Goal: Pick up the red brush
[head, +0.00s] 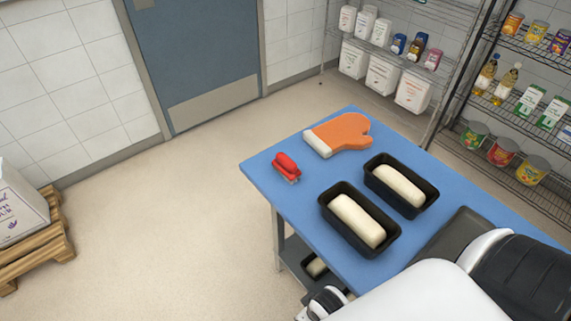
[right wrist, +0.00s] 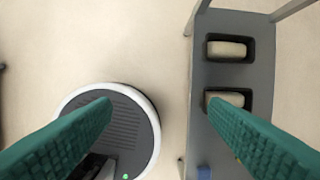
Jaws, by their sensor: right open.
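The red brush (head: 286,167) lies on the blue tabletop (head: 262,178) near its left corner, bristles toward the lower right of the head view. My right gripper (right wrist: 160,105) shows in the right wrist view with its two green fingers wide apart and nothing between them. It points down over the floor and my round base, beside a grey shelf with pans. The brush is not in the right wrist view. My right arm fills the lower right of the head view, its fingers not clearly seen there. My left gripper is in neither view.
An orange oven mitt (head: 342,132) lies behind the brush. Two black loaf pans with dough, one near (head: 385,244) and one far (head: 428,205), stand to its right. A dark tray (head: 450,235) is partly hidden by my arm. Open floor (head: 170,220) lies left of the table.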

